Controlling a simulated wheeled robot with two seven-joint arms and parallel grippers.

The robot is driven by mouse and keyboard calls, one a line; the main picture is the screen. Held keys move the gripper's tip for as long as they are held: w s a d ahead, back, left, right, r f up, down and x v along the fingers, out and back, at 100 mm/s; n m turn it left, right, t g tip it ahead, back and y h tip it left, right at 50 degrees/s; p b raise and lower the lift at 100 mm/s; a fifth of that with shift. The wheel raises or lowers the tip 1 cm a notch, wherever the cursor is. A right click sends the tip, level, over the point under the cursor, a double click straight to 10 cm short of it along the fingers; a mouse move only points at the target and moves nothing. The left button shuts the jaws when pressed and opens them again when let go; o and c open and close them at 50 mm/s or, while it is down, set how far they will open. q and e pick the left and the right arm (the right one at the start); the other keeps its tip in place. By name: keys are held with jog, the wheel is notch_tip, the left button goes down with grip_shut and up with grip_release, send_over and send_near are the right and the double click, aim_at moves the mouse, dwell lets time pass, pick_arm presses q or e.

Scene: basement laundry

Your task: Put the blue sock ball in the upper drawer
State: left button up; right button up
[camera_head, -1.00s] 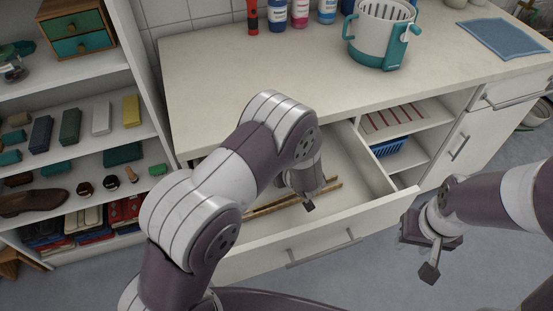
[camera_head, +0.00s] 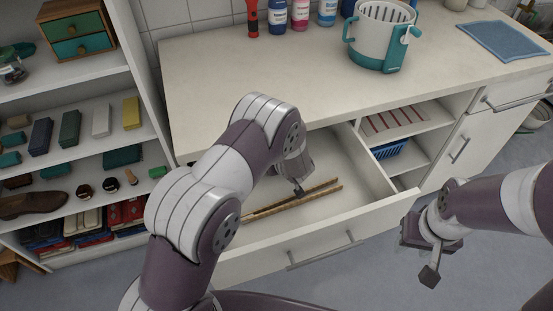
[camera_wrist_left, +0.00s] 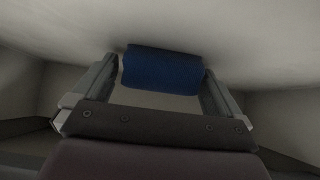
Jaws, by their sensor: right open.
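The blue sock ball (camera_wrist_left: 162,68) sits between the two fingers of my left gripper (camera_wrist_left: 162,78) in the left wrist view, spanning nearly the whole gap between them. In the head view the sock ball is hidden. There, my left gripper (camera_head: 298,191) points down inside the open upper drawer (camera_head: 384,220), over its floor and beside thin wooden strips (camera_head: 300,200); the arm covers much of it. My right gripper (camera_head: 428,258) is open and empty, right of the drawer front and above the floor.
The countertop (camera_head: 260,75) above the drawer holds a white and teal basket (camera_head: 375,45), several bottles and a blue cloth (camera_head: 500,40). Shelves (camera_head: 95,105) with boxes and shoes stand at left. An open cubby with a blue basket (camera_head: 395,148) is right of the drawer.

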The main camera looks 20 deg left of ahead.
pick_arm(q)
jog(key=shift+r, duration=0.1)
jog(key=s+d+r+m+h+p, duration=0.4)
jog(key=s+r, duration=0.5)
jog(key=r, duration=0.6)
jog(key=s+a+r+m+g, duration=0.1)
jog(key=s+a+g, duration=0.2)
jog(key=s, duration=0.5)
jog(key=s+a+r+m+g+h+b, duration=0.1)
jog(key=s+a+r+m+g, duration=0.1)
jog(key=s, duration=0.7)
jog(key=shift+s+a+g+b, duration=0.15)
jog(key=shift+a+g+b, duration=0.15)
jog(key=shift+a+g, duration=0.3)
pick_arm(e)
notch_tip(320, 180, up, 2)
jog(key=shift+r, duration=0.2)
pick_arm(q)
jog(key=shift+r, duration=0.1)
pick_arm(e)
jog(key=shift+c, duration=0.3)
